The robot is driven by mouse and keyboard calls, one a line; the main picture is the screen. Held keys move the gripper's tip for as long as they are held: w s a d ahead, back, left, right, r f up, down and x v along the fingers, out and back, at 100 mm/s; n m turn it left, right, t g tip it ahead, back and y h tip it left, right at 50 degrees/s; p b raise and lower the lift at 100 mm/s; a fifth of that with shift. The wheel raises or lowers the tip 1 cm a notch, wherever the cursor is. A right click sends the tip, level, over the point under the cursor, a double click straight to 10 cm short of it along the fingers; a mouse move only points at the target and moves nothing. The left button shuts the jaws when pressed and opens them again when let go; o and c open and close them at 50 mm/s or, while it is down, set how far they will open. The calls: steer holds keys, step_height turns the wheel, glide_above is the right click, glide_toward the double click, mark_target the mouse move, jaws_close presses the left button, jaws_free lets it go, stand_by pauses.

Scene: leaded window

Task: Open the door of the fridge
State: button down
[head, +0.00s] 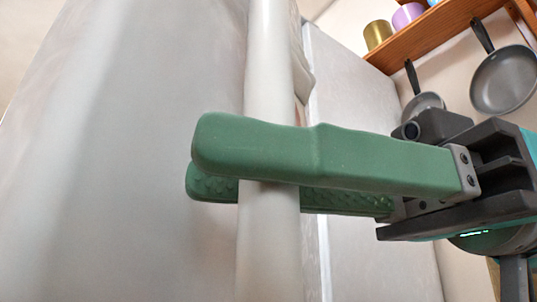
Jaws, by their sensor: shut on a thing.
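The fridge door (150,150) is a large pale, white-grey panel filling the left of the head view. A long cream vertical handle (270,75) runs from top to bottom in front of it. My gripper (215,165) comes in from the right. Its two green fingers are shut on the handle, one in front and one behind, with their tips reaching past its left side. The part of the handle between the fingers is hidden by the front finger. To the right of the handle is a narrow gap edge and another pale fridge surface (350,90).
A wooden shelf (430,35) at the upper right carries a gold cup (378,35) and a purple cup (407,15). Two grey pans hang below it, a larger one (505,80) and a smaller one (424,105). The floor is not in view.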

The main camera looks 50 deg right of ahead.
steer(key=shift+r, duration=0.15)
steer(key=c, duration=0.7)
jaws_free()
steer(key=v, duration=0.7)
steer(key=shift+s+d, duration=0.25)
steer(key=shift+d, duration=0.1)
